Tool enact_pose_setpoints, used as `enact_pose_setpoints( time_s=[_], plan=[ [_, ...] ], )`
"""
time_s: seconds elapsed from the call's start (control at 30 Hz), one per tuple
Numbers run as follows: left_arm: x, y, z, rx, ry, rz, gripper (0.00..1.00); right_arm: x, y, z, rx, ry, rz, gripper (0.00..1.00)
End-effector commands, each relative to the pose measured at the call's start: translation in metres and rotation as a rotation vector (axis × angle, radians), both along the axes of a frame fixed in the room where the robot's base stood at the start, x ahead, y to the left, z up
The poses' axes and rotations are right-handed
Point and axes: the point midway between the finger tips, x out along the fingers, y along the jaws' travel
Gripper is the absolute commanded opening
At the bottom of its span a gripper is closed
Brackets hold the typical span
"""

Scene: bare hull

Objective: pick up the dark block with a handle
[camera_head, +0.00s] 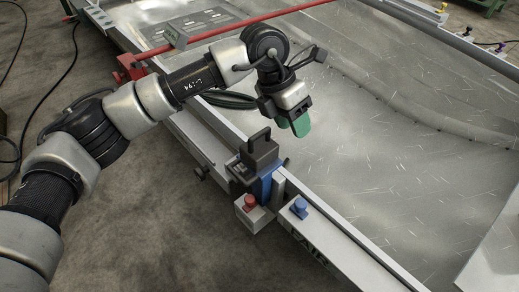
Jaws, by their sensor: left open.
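The dark block with a handle (260,150) stands upright on the edge rail of the metal hull panel, near the middle of the head view. Its handle sticks up at the top left of the block. A blue part sits directly below the block. My left gripper (300,124) has green fingertips and hangs above and to the right of the block, apart from it, over the metal sheet. It is open with nothing visible between the fingers. My right gripper is not in this view.
A red knob (250,202) on a grey box and a blue knob (299,206) stand just below the block. A red bar (262,17) crosses the panel behind my arm. The scratched metal sheet (400,140) to the right is mostly clear.

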Motion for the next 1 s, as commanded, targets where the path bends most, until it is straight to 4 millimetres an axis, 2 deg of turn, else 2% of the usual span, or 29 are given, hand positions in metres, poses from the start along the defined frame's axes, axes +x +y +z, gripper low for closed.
enact_pose_setpoints(
  time_s=[0.03, 0.1, 0.23, 0.37, 0.6, 0.83, 1.0],
  plan=[
    [0.015, 0.019, 0.007, 0.119, -0.052, 0.021, 0.44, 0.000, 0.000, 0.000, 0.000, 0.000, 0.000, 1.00],
    [0.030, 0.041, 0.015, 0.252, -0.097, 0.052, 0.44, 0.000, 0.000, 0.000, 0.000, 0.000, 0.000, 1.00],
    [0.041, 0.062, 0.024, 0.379, -0.133, 0.088, 0.44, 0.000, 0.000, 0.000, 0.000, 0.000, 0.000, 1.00],
    [0.043, 0.066, 0.015, 0.399, -0.138, 0.093, 0.44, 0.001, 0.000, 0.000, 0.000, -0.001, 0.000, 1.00],
    [0.043, 0.066, -0.022, 0.395, -0.134, 0.090, 0.44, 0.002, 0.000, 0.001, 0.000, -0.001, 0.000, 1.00],
    [0.043, 0.065, -0.040, 0.393, -0.135, 0.090, 0.44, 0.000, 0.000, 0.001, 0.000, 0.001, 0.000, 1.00],
    [0.043, 0.065, -0.065, 0.394, -0.133, 0.090, 0.44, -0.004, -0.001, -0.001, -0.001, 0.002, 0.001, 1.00]
  ],
)
